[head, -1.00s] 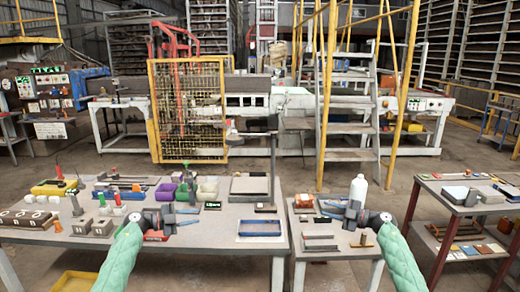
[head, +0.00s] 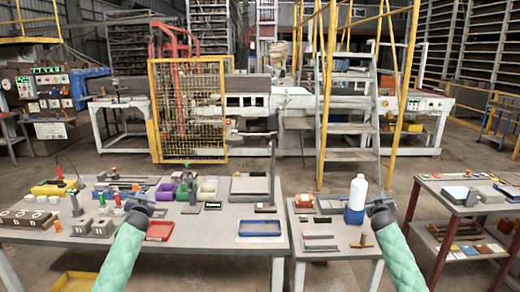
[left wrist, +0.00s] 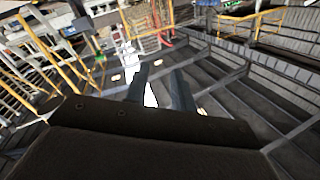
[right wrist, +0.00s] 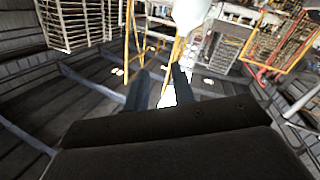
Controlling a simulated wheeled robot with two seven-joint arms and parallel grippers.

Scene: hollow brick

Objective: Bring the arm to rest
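My left gripper (head: 142,203) is above the left part of the grey main table (head: 215,240), over the small parts there. In the left wrist view its two fingers (left wrist: 159,88) stand apart with nothing between them. My right gripper (head: 378,204) is just right of a white bottle with a blue lower part (head: 355,200), which stands upright on the small side table. In the right wrist view its fingers (right wrist: 160,88) are apart and empty. A pale rounded shape, apparently the bottle (right wrist: 190,12), shows beyond them at the top.
A blue tray (head: 260,229), a red tray (head: 160,230) and purple and green bins (head: 166,191) are on the main table. A T-shaped wooden-handled tool (head: 362,241) lies on the side table.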

